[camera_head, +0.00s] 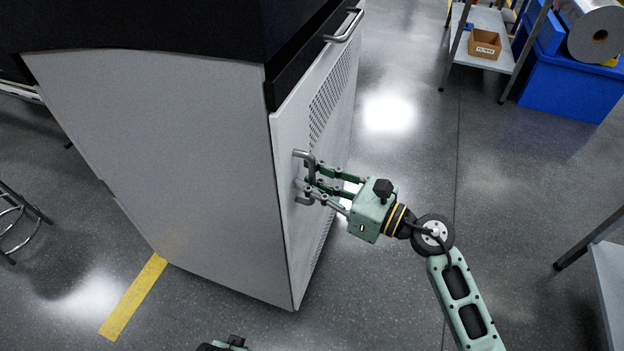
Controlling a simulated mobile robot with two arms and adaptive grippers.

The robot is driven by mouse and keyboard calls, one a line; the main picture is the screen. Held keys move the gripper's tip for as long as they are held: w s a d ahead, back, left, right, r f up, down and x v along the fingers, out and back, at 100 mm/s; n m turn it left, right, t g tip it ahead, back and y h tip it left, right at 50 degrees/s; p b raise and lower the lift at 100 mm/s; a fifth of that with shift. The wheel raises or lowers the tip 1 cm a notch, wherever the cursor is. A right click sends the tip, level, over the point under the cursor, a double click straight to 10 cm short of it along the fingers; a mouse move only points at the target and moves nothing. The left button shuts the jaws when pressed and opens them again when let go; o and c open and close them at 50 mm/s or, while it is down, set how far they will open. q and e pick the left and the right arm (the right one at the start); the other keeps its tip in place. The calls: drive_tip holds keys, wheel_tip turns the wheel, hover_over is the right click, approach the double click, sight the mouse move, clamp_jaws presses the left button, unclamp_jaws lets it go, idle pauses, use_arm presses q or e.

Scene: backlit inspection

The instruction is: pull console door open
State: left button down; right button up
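The console (165,140) is a large pale grey cabinet with a black top, filling the left and middle. Its door (290,215) is on the right-hand side, with a perforated vent panel and a metal door handle (303,155). The door looks shut or nearly so. My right gripper (308,185) is at this handle, its green fingers around the handle's bar. The fingers overlap the bar, and I cannot tell whether they grip it firmly. Part of my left gripper (228,343) shows at the bottom edge; its fingers are not visible.
A second metal bar handle (344,26) is higher on the console. A shelf with a cardboard box (484,43) and a blue bin (568,88) stand at the upper right. A grey table (610,280) is at the right edge. The floor right of the door is clear.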

drive_tip(key=shift+a, duration=0.1)
clamp_jaws()
idle(0.5)
